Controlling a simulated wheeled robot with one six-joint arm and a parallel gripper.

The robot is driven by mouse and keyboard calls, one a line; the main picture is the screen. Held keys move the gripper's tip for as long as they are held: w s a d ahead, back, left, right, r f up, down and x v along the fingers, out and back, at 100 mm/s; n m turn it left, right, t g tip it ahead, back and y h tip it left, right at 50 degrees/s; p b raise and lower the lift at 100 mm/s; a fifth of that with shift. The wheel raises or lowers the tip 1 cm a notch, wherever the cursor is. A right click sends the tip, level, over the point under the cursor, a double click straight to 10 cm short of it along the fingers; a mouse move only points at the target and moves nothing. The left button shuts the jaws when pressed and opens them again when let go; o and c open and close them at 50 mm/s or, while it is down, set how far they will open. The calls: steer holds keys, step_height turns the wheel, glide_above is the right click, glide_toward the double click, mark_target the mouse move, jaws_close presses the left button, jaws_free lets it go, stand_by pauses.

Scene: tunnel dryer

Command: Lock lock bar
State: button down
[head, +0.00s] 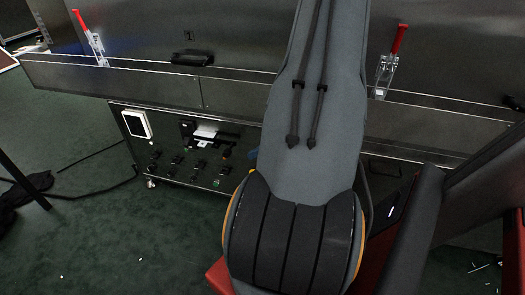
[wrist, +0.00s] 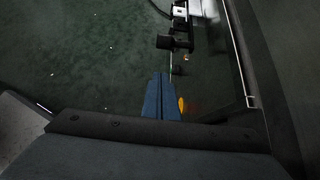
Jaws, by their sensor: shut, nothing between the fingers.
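A long steel bar (head: 110,78) runs across the front of the dryer; it looks like the lock bar. A toggle clamp with a red handle (head: 83,30) stands at its left part, handle up. A second clamp with a red handle (head: 399,40) stands at the right, handle also up. My gripper shows in the wrist view with its blue fingers (wrist: 161,80) together and empty. They point toward a black knob-like part (wrist: 172,43) on the control panel side, apart from it as far as I can tell. In the head view my arm hides most of the gripper.
A black handle (head: 192,58) is on the dryer's steel front (head: 240,50). Dark green floor (head: 110,225) lies open at the left, with cables on it.

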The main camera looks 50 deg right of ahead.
steer(key=w+a+f, duration=0.1)
steer(key=w+a, duration=0.1)
steer(key=w, duration=0.4)
steer(key=shift+a+f, duration=0.15)
steer(key=shift+f, duration=0.1)
steer(key=shift+w+b, duration=0.1)
steer(key=shift+b, duration=0.2)
